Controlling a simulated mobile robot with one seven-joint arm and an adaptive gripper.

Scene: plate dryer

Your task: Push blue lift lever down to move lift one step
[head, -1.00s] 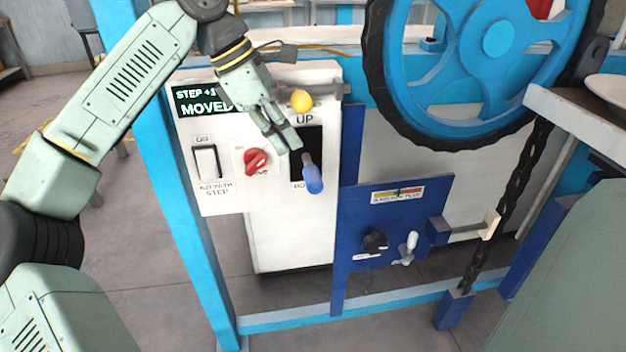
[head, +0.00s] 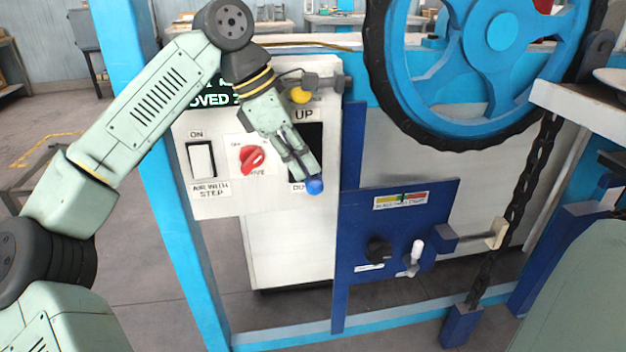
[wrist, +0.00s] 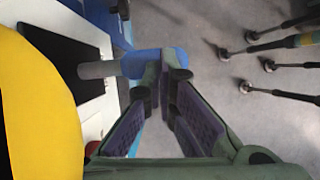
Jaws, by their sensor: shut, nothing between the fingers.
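The blue lift lever's rounded blue knob (head: 315,186) sticks out near the bottom of the black slot on the white control panel, between the UP label and a partly covered lower label. In the wrist view its grey shaft leaves the dark slot and the blue knob (wrist: 152,62) lies just beyond my fingertips. My gripper (head: 306,172) is shut and empty, angled down in front of the slot, with its fingertips at the knob; it also shows in the wrist view (wrist: 166,76). The tips overlap the knob; I cannot tell whether they touch. My gripper hides most of the shaft in the head view.
A red rotary switch (head: 252,159) and a white rocker switch (head: 202,161) sit left of the slot. A yellow knob (head: 300,95) is above it. A blue panel (head: 400,225) and large blue wheel (head: 470,60) stand to the right. My arm partly covers the display (head: 208,100).

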